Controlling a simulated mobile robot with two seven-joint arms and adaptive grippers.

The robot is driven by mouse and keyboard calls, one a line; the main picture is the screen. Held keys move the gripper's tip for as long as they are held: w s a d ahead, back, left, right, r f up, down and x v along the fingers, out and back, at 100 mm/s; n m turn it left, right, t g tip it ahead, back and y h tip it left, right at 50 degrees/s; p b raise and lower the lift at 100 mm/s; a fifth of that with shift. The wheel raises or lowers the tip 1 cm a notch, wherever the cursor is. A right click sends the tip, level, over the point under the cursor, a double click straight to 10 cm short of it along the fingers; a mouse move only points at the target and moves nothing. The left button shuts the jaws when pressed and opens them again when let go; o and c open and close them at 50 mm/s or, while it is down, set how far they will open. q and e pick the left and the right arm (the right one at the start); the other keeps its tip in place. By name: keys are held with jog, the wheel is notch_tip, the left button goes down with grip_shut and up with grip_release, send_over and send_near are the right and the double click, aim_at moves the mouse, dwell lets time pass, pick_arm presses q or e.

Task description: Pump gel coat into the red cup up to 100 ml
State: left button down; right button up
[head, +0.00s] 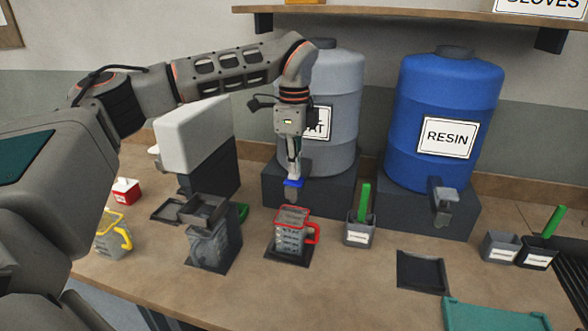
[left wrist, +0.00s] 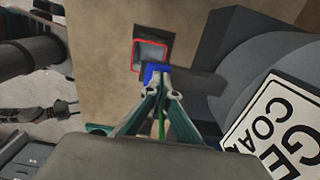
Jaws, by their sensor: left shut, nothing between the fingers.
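The red cup (head: 290,232), a see-through measuring cup with red rim and handle, stands on a dark square mat under the tap of the grey gel coat drum (head: 338,140). It also shows in the left wrist view (left wrist: 150,56); its fill level cannot be read. My left gripper (head: 293,173) points down, shut and empty, its tips at the blue top (head: 293,184) of that tap, above the cup. In the left wrist view the fingertips (left wrist: 157,85) meet the blue top; exact contact is unclear.
A blue resin drum (head: 445,115) with a grey tap stands to the right. A yellow-handled cup (head: 113,236) and another grey container (head: 208,243) stand left of the red cup. A small pot with a green stick (head: 359,231) stands close right. An empty dark tray (head: 421,272) lies front right.

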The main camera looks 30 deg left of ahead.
pick_arm(q)
jog(key=shift+s+f, duration=0.1)
pick_arm(e)
jog(key=shift+w+r, duration=0.1)
jog(key=shift+r, duration=0.1)
dwell(0.4)
jog(key=shift+f, duration=0.15)
dwell(0.6)
pick_arm(q)
jog(key=shift+r+p, duration=0.8)
jog(key=shift+p, duration=0.05)
notch_tip(320, 180, up, 3)
jog(key=shift+r+p, duration=0.1)
jog(key=shift+p, duration=0.85)
jog(key=shift+r+b, duration=0.4)
jog(key=shift+r, duration=0.35)
notch_tip(320, 180, up, 8)
pick_arm(e)
jog(key=shift+s+d+h, duration=0.3)
jog(key=shift+s+d, duration=0.4)
jog(key=shift+d, duration=0.2)
jog(key=shift+d, duration=0.2)
